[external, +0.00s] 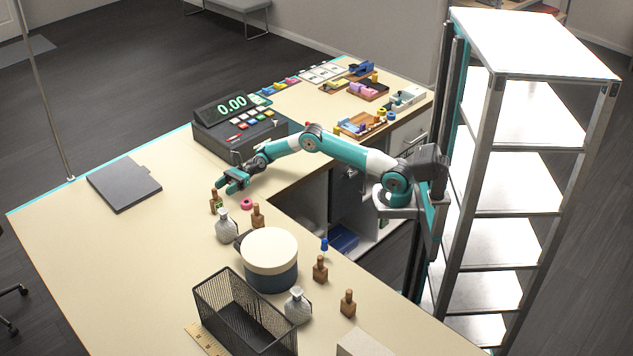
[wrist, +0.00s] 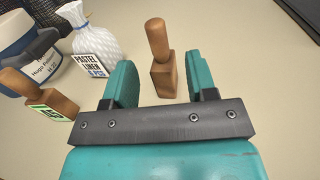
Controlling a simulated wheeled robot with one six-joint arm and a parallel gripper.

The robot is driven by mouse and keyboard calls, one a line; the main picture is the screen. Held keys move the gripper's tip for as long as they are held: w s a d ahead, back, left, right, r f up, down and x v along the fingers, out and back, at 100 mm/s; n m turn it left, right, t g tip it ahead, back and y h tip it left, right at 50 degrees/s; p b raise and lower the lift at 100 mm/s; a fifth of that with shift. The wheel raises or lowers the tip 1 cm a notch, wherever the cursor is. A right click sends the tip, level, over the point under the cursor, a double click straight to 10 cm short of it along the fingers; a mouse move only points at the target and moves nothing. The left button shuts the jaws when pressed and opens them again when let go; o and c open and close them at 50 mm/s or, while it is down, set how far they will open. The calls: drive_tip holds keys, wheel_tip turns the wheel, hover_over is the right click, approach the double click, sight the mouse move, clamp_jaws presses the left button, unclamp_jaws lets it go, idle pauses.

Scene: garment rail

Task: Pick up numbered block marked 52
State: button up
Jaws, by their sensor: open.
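No number 52 is readable on any block in either view. In the wrist view, a wooden block with a rounded upright handle (wrist: 163,75) stands beyond and between the fingers of my gripper (wrist: 163,85); no number shows on its visible faces. In the external view my gripper (external: 232,184) is open and low over the counter, close to a wooden block (external: 216,204). Another wooden block (external: 258,217) stands a little to the right.
A pink ring (external: 247,204) lies under the arm. A round lidded box (external: 270,272), wire basket (external: 229,307), and more wooden blocks (external: 320,269) stand nearer the camera. A cash register (external: 238,130) sits behind.

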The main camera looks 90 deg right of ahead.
sight(212, 200)
drive_tip(key=x, duration=0.5)
drive_tip(key=shift+w+a+p, duration=0.2)
drive_tip(key=shift+p, duration=0.15)
clamp_jaws()
drive_tip(key=shift+r, duration=0.1)
